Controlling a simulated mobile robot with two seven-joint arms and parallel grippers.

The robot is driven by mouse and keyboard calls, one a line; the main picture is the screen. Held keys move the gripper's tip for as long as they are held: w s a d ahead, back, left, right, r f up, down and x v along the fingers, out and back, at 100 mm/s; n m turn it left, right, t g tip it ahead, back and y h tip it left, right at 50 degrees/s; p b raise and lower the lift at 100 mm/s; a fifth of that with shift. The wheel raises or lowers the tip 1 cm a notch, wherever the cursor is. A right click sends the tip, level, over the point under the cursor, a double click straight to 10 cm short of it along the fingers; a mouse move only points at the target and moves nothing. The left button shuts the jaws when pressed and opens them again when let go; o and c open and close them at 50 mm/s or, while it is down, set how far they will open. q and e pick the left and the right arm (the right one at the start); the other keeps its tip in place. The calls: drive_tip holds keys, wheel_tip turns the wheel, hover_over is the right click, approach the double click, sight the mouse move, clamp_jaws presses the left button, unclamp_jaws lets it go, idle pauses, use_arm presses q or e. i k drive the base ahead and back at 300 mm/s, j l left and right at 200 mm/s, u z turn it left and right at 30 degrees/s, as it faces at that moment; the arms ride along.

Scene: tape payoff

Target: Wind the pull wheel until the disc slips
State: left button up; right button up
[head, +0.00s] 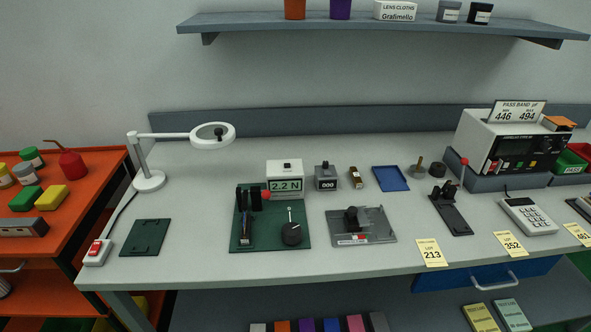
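A green fixture plate (270,241) lies on the bench, left of centre. A black round wheel (291,234), which looks like the pull wheel, sits at its front right, with a thin upright pin (289,214) behind it. Black uprights (242,199) and a red knob (266,194) stand at the plate's back left. A dark strip-like part with some blue (246,231) runs in front of them. I cannot tell which part is the disc. A display box (285,169) behind the plate reads 2.2 N. Neither gripper shows.
A grey fixture (376,229) with a black knob is right of the plate. A small box (326,178) reading 000 stands behind. A white lamp (150,181) and dark green plate (146,237) are left. A tester (510,139) and calculator (527,216) are right.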

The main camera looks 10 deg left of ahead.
sight(292, 231)
drive_tip(key=k+j+z, duration=0.6)
drive_tip(key=z, duration=0.15)
drive_tip(key=k+j+z, duration=0.15)
drive_tip(key=k+z, duration=0.2)
